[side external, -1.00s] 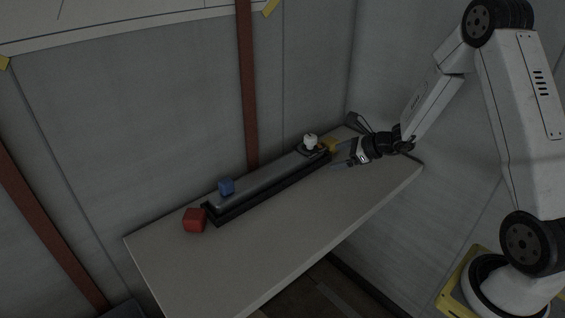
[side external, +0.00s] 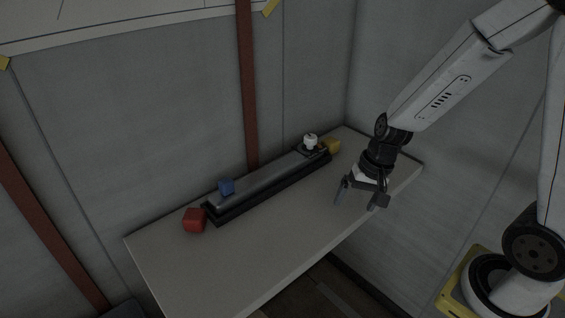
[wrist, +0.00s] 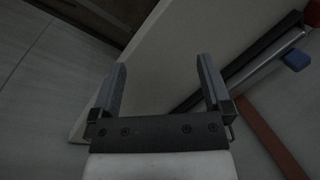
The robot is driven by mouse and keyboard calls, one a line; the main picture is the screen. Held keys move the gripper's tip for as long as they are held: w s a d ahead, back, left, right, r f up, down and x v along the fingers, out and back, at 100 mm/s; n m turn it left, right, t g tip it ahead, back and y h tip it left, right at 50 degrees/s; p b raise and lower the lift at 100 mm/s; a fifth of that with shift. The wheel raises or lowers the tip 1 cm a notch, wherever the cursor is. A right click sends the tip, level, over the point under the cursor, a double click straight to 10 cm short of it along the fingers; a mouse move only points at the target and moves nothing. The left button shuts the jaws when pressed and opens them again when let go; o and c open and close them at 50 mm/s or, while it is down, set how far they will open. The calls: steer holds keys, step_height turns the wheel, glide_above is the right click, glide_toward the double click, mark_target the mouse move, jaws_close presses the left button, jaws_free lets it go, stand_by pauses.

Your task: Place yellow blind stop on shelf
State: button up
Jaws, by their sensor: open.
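The yellow blind stop (side external: 333,146) is a small yellow block on the shelf (side external: 290,245), at the far right end of a long dark rail (side external: 270,188). My gripper (side external: 358,199) is open and empty, pointing down over the right part of the shelf, apart from the yellow block. In the wrist view my gripper (wrist: 160,82) has its two fingers spread with nothing between them. The pale shelf (wrist: 165,75) lies beneath them, with its edge in view. The yellow block is not visible in the wrist view.
A white knob-like piece (side external: 310,141) and a blue block (side external: 226,186) are on the rail. A red block (side external: 194,220) sits at its left end. Walls stand behind and to the right. The front of the shelf is clear.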

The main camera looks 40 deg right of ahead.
steer(key=s+n+h, duration=0.1)
steer(key=n, duration=0.1)
steer(key=s+r+n, duration=0.1)
steer(key=n, duration=0.2)
steer(key=r+n+t+h, duration=0.1)
steer(key=n, duration=0.2)
steer(key=shift+s+a+r+h, duration=0.1)
steer(key=shift+s+a+h, duration=0.2)
steer(key=shift+s, duration=0.1)
stand_by(0.7)
